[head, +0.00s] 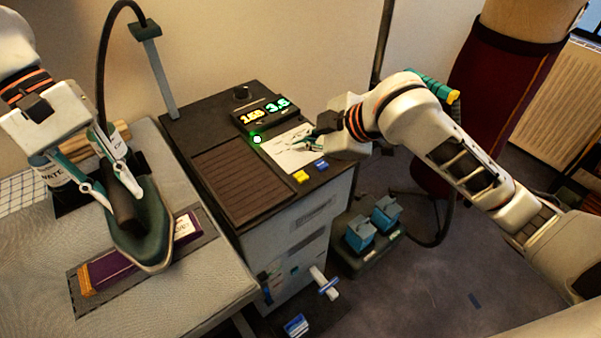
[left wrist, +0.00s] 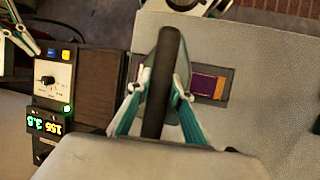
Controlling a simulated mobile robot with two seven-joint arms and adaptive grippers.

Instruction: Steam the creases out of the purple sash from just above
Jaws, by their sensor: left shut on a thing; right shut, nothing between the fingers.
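The purple sash (head: 113,268) lies on a dark grey mat (head: 160,283) on the pale board, with a gold end and a white label at its other end. My left gripper (head: 116,183) is shut on the brown handle of a green steam iron (head: 152,240). The iron is over the sash's middle and hides it; I cannot tell whether it touches. In the left wrist view, purple and gold parts of the sash (left wrist: 203,84) show to the right of the iron's handle (left wrist: 162,75). My right gripper (head: 318,140) is shut and empty by the control panel.
The black station (head: 215,115) has a lit display (head: 264,111), a green light and a brown ribbed plate (head: 240,180). A hose arches beside a grey post (head: 160,75). The board's front (head: 215,285) is clear.

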